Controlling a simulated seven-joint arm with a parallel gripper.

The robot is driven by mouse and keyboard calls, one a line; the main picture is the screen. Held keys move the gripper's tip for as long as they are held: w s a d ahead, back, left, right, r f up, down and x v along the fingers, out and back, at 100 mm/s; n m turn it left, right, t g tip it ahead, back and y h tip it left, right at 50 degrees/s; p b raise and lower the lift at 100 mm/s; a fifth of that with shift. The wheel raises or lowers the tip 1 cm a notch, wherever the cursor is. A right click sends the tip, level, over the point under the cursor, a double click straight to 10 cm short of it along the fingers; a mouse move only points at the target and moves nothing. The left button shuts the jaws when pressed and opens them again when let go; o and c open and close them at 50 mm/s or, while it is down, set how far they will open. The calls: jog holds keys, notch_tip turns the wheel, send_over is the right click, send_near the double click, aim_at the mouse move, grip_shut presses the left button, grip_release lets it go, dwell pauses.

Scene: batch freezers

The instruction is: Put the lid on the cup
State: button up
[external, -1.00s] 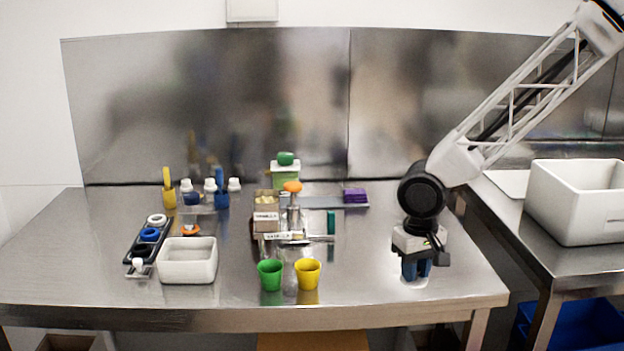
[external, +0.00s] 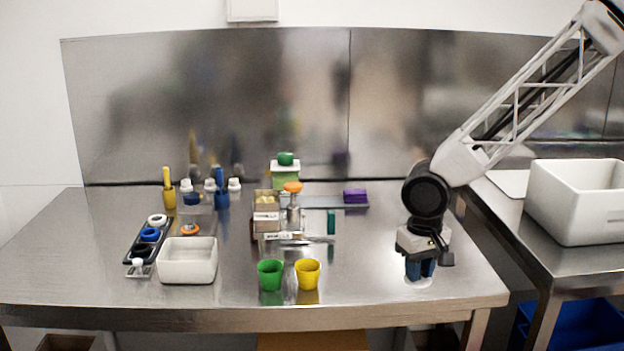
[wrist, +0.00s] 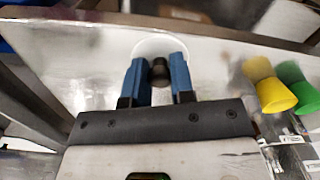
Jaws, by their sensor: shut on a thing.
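A pale round lid (external: 418,282) with a dark knob is at the right part of the steel table. In the wrist view the lid (wrist: 160,47) shows as a whitish disc, with its knob between my fingers. My gripper (external: 420,269) points down with blue fingers shut on that knob; it also shows in the wrist view (wrist: 159,75). I cannot tell whether the lid touches the table. A green cup (external: 270,275) and a yellow cup (external: 307,274) stand upright near the front middle, left of my gripper. Both cups look open at the top.
A white bin (external: 187,261) and a dark rack (external: 148,242) with rings stand left of the cups. Behind the cups are a box (external: 266,212), an orange-topped device (external: 292,188) and a purple block (external: 355,196). The table between the yellow cup and my gripper is clear.

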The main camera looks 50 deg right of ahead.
jog(key=w+r+n, duration=0.2)
jog(key=w, duration=1)
jog(key=w+d+r+n, duration=0.1)
jog(key=w+r+n, duration=0.1)
jog(key=w, duration=1)
jog(key=w+d+r+n, duration=0.1)
jog(key=w+r, duration=0.3)
jog(key=w, duration=0.9)
jog(key=shift+r+n, duration=0.25)
jog(key=shift+n, duration=0.15)
jog(key=shift+f, duration=0.15)
jog(key=shift+f, duration=3)
jog(key=shift+f, duration=0.2)
jog(key=o, duration=1.4)
